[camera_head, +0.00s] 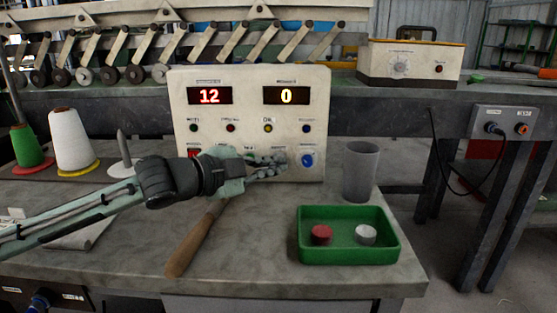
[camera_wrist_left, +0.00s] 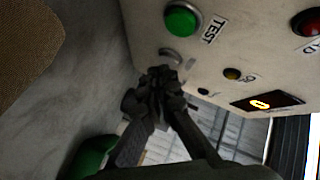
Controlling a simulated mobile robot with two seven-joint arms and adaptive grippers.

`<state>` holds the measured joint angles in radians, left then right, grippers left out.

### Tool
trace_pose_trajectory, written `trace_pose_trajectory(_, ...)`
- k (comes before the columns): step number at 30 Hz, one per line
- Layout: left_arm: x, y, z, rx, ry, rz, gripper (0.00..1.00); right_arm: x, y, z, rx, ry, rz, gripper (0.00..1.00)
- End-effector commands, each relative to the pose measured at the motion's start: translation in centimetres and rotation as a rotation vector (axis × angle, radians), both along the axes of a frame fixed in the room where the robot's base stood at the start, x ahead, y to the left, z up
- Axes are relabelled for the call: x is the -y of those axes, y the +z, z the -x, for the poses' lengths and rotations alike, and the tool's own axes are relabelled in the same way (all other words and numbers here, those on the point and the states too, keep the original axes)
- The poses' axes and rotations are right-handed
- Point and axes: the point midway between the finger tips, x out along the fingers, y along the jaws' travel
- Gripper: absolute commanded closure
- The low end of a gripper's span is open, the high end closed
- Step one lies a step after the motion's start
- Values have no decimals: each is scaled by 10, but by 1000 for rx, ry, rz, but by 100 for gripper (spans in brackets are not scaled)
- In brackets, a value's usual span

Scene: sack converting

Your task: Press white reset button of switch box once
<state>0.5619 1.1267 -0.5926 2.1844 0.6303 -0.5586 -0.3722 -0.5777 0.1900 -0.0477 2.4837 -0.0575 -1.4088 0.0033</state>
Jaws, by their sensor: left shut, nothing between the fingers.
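The switch box (camera_head: 249,105) is a pale panel at the back of the bench. Its red display reads 12 and its yellow display reads 0. My left gripper (camera_head: 278,163) is shut and empty in front of the lower row of buttons, left of a blue knob (camera_head: 307,160). In the left wrist view the gripper (camera_wrist_left: 165,78) has its fingertips at a pale round button (camera_wrist_left: 170,54), beside a green button (camera_wrist_left: 182,20) labelled TEST. The fingers partly cover the pale button, and I cannot tell whether they touch it.
A grey cup (camera_head: 360,171) stands right of the box. A green tray (camera_head: 347,256) holds a red and a white cap at the front right. A wooden-handled tool (camera_head: 194,241) lies below my arm. Thread cones (camera_head: 71,140) stand at the left.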

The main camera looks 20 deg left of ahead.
Motion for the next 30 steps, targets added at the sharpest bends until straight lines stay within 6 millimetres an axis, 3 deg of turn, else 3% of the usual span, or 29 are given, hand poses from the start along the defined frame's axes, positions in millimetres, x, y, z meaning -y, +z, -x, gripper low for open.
trace_pose_trajectory(30,-2,0,-7,-1,2,-1,100,0,9,0,0,0,0,60)
